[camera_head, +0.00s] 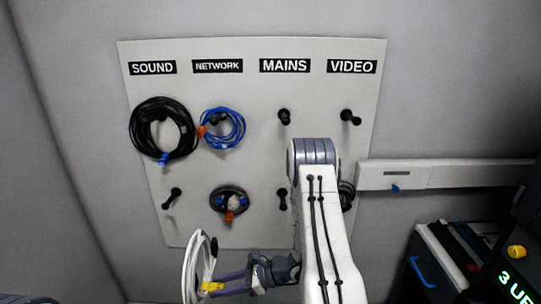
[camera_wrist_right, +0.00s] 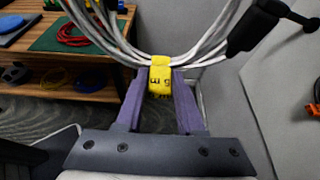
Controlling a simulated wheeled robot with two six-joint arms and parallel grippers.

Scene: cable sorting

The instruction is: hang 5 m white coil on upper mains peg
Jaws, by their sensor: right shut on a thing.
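The white coil (camera_head: 192,268) hangs in my right gripper (camera_head: 222,287), low and left of centre in the head view, in front of the board's lower left edge. In the right wrist view the purple fingers of the right gripper (camera_wrist_right: 160,85) are shut on the coil's yellow tag (camera_wrist_right: 160,78), marked 5 m. The white coil (camera_wrist_right: 115,40) spreads out to both sides above the tag, with a black plug (camera_wrist_right: 255,25) at right. The upper mains peg (camera_head: 284,116) is bare, under the MAINS label (camera_head: 285,66). The lower mains peg (camera_head: 282,198) shows beside my right arm. My left gripper is not in view.
The pegboard (camera_head: 255,160) holds a black coil (camera_head: 146,128) on the upper sound peg, a blue coil (camera_head: 238,128) on the upper network peg and a small dark coil (camera_head: 214,197) below it. The upper video peg (camera_head: 348,117) is bare. My right arm partly hides a coil at lower video.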

